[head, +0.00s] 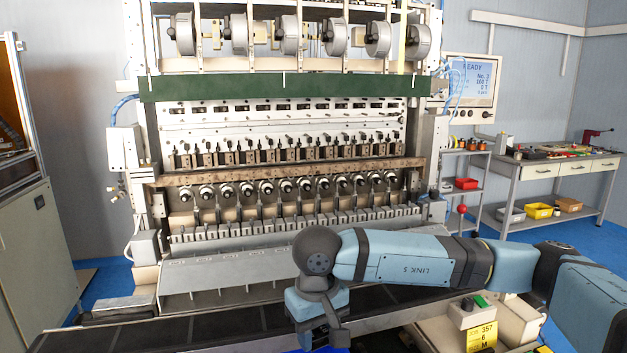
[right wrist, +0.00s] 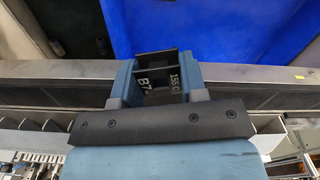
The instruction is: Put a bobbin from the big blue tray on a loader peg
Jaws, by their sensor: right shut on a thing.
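My right gripper (head: 325,338) hangs low at the bottom of the head view, in front of the machine's front ledge. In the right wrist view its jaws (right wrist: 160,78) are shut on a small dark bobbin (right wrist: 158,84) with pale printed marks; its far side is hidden. The big blue tray (right wrist: 240,40) fills the upper right of the wrist view as a bare blue surface. I cannot make out other bobbins in it. A row of spindles with pale and dark ends (head: 265,187) runs across the winder; I cannot tell the loader pegs for certain. My left gripper is not in view.
The coil winder (head: 280,115) stands ahead, with a grey sloped front panel (head: 225,278) and a dark belt (head: 210,332) before it. A yellow label (head: 481,337) is at lower right. A workbench (head: 560,165) stands far right. A cabinet (head: 35,240) is at left.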

